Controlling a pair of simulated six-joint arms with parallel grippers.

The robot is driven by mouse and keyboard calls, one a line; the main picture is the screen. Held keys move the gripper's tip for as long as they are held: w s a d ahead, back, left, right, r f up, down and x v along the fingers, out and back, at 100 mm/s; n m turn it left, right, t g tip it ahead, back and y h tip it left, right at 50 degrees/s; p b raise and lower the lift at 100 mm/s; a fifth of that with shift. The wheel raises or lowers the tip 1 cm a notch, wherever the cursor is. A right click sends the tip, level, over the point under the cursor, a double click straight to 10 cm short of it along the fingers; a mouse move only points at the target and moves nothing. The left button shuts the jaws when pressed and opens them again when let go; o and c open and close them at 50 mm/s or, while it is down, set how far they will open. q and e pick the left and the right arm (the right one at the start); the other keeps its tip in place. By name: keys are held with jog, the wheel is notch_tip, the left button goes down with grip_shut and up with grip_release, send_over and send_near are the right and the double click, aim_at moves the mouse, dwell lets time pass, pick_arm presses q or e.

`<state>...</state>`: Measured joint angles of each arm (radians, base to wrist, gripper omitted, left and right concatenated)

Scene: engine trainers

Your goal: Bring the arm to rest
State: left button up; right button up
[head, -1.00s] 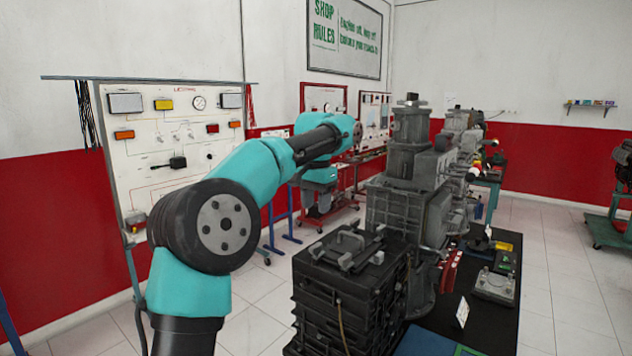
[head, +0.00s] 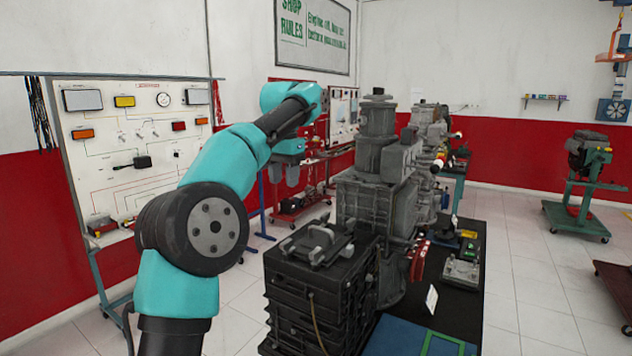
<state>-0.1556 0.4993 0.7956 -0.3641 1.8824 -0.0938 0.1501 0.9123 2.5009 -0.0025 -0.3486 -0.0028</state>
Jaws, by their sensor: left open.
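My left arm is teal and dark grey and comes in from the bottom left of the head view. Its elbow is bent and its forearm reaches away and up to the right. My left gripper (head: 285,177) points down at the far end, with its two grey fingers apart and nothing seen between them. It shows to the left of the grey engine trainer (head: 370,195), in front of the red wall and the wheeled stands. It appears clear of the engine. My right gripper is not in view.
A black engine block (head: 315,300) stands close in front, right of my arm. A dark bench top (head: 455,310) holds small parts and a blue tray. A white wiring board (head: 110,180) stands at left. Open tiled floor (head: 530,270) lies to the right.

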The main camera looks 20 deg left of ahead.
pick_arm(q)
jog(key=s+d+f+m+t+h, duration=0.1)
jog(key=d+f+m+t+h, duration=0.15)
jog(key=d, duration=0.65)
jog(key=d+f+m+t+h, duration=0.1)
jog(key=d+f+m+t, duration=0.15)
jog(key=d, duration=0.75)
jog(key=d+f+h, duration=0.1)
jog(key=d+f, duration=0.4)
jog(key=f, duration=0.7)
jog(key=s+a+f+n+g, duration=0.1)
jog(key=s+f, duration=0.2)
jog(key=f, duration=0.7)
jog(key=s+a+f+n, duration=0.1)
jog(key=s+f, duration=0.2)
jog(key=f, duration=0.7)
jog(key=s+f+n+g, duration=0.1)
jog(key=s+f+n, duration=0.15)
jog(key=f, duration=0.75)
jog(key=s+a+f+n+g, duration=0.1)
jog(key=s+a+f+n, duration=0.1)
jog(key=s+f, duration=0.6)
jog(key=s+a+f+n+g, duration=0.1)
jog(key=s+a+f+n, duration=0.1)
jog(key=s+a+f, duration=0.3)
jog(key=s+f, duration=0.4)
jog(key=f, duration=0.3)
jog(key=shift+y, duration=0.35)
